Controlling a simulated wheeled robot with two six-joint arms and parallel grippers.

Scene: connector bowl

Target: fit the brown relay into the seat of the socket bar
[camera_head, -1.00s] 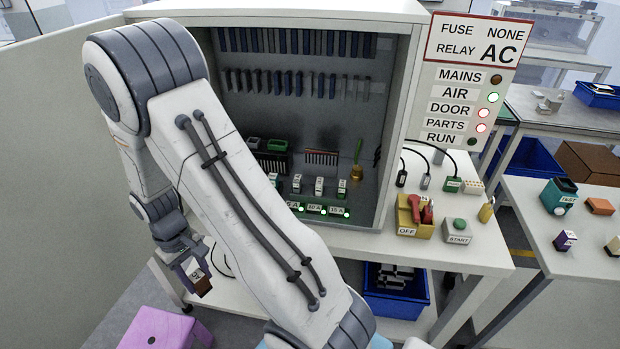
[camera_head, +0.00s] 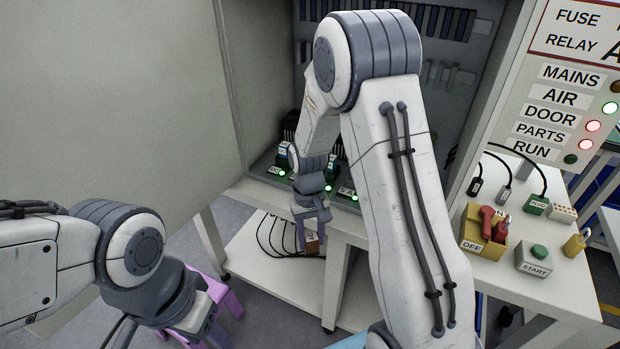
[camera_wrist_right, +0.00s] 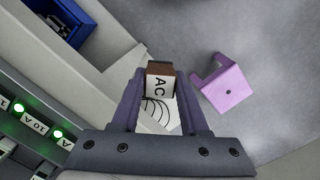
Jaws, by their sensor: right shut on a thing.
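The brown relay (camera_head: 312,243) is held in my right gripper (camera_head: 312,232), in front of and below the cabinet's front edge. In the right wrist view the relay (camera_wrist_right: 160,86) sits between the two fingers, its white face marked AC. The gripper is shut on it. The row of labelled seats with green lamps, which looks like the socket bar (camera_head: 340,190), lies on the cabinet floor behind the gripper. My right arm partly hides it. The bar also shows at the left of the wrist view (camera_wrist_right: 38,124).
A purple stool (camera_wrist_right: 228,88) stands on the floor. Cables (camera_head: 275,235) lie on the lower shelf.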

